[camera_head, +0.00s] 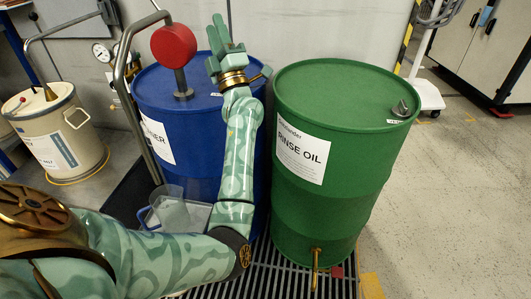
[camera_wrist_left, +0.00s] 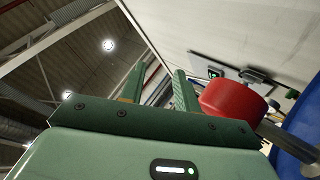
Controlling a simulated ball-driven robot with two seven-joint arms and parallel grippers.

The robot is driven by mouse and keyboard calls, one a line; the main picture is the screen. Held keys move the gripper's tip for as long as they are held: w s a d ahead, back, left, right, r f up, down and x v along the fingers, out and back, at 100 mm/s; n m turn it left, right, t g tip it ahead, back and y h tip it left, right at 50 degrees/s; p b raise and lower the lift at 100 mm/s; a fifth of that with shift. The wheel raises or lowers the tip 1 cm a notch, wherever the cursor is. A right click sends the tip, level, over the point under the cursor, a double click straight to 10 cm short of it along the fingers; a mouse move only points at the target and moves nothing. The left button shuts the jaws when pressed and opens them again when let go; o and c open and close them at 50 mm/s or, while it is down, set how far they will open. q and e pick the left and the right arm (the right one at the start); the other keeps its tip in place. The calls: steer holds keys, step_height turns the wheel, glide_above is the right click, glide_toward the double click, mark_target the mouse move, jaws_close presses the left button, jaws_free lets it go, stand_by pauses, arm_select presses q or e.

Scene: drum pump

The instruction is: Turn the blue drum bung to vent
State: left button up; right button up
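The blue drum (camera_head: 200,105) stands left of centre in the head view, with a red round knob (camera_head: 173,46) on a grey stem rising from its lid. My left gripper (camera_head: 224,32) is raised over the right part of this lid, right of the red knob. Its two green fingers stand apart with nothing between them in the left wrist view (camera_wrist_left: 160,80). The red knob (camera_wrist_left: 233,103) is close beside the fingers there. I cannot make out the blue drum's bung; my left wrist and forearm cover part of the lid. My right gripper is not in view.
A green drum (camera_head: 330,170) labelled rinse oil stands close on the right, with a metal bung (camera_head: 401,107) on its lid. A bent metal pipe (camera_head: 128,85) rises left of the blue drum. A cream canister (camera_head: 57,135) stands at far left. Floor at right is clear.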

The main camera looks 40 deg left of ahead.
arm_select(q)
steer(key=w+d+f+m+t+h, duration=0.1)
steer(key=d+f+m+t+h, duration=0.3)
steer(key=d+f+m+h, duration=0.55)
steer(key=w+d+f+m+t+h, duration=0.1)
steer(key=d+f+m+t+h, duration=0.3)
steer(key=f+m+h, duration=1)
steer(key=s+d+f+m+g+y, duration=0.1)
steer(key=s+d+f+m+g, duration=0.2)
steer(key=s+f+m, duration=0.2)
steer(key=shift+s+d+m+g, duration=0.4)
steer(key=shift+s+m, duration=0.1)
steer(key=shift+m, duration=0.25)
steer(key=shift+y, duration=0.25)
